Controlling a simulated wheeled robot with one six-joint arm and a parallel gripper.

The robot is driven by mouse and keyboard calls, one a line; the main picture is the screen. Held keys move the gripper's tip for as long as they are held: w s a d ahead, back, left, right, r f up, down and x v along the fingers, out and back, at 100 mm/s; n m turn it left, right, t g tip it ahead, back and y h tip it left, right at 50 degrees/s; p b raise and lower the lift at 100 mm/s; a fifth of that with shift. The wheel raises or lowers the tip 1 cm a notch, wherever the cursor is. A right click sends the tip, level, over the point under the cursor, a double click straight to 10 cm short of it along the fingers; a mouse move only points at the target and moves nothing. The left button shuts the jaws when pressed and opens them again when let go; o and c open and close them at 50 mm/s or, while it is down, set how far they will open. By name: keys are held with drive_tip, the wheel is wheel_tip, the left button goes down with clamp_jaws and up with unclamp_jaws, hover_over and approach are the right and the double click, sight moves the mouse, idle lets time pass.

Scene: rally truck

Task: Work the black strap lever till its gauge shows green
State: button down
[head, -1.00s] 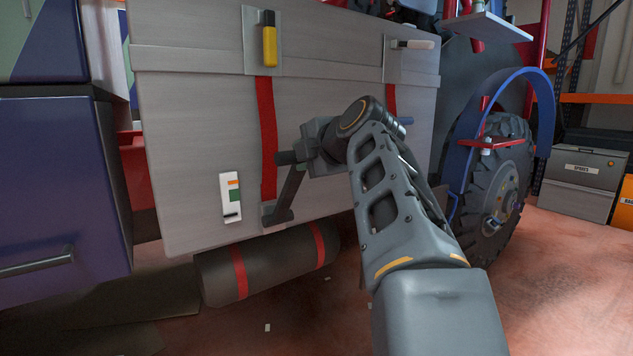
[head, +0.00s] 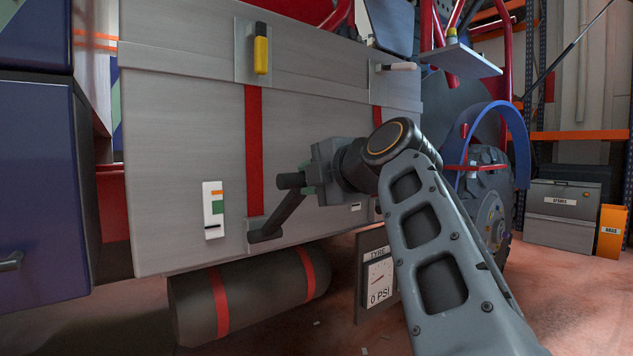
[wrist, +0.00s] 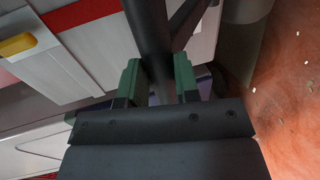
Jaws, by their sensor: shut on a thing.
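The black strap lever (head: 276,222) rises from a grey bracket at the foot of the left red strap (head: 254,150), tilted up and to the right, on the front of the grey box. My gripper (head: 300,181) is shut on the lever's dark handle. In the wrist view the green fingertips (wrist: 158,82) sit on both sides of the dark handle bar (wrist: 147,25). The white gauge (head: 213,210) left of the lever has an orange band above a green one. A dark mark sits near its bottom, below the green.
A dark cylinder (head: 250,298) with red bands lies below. A tyre sign (head: 376,280) reading 0 PSI stands right of it. A blue cabinet (head: 40,190) is at left.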

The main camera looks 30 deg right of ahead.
drive_tip(key=shift+w+f, duration=0.1)
drive_tip(key=shift+f, duration=0.2)
drive_tip(key=c, duration=1.1)
unclamp_jaws()
drive_tip(key=shift+w, duration=0.1)
drive_tip(key=shift+o, duration=1.3)
drive_tip(key=shift+r, duration=0.1)
drive_tip(key=shift+r, duration=0.1)
drive_tip(key=p+v, duration=0.1)
drive_tip(key=v, duration=1.2)
drive_tip(key=shift+s, duration=0.4)
drive_tip(key=shift+r, duration=0.2)
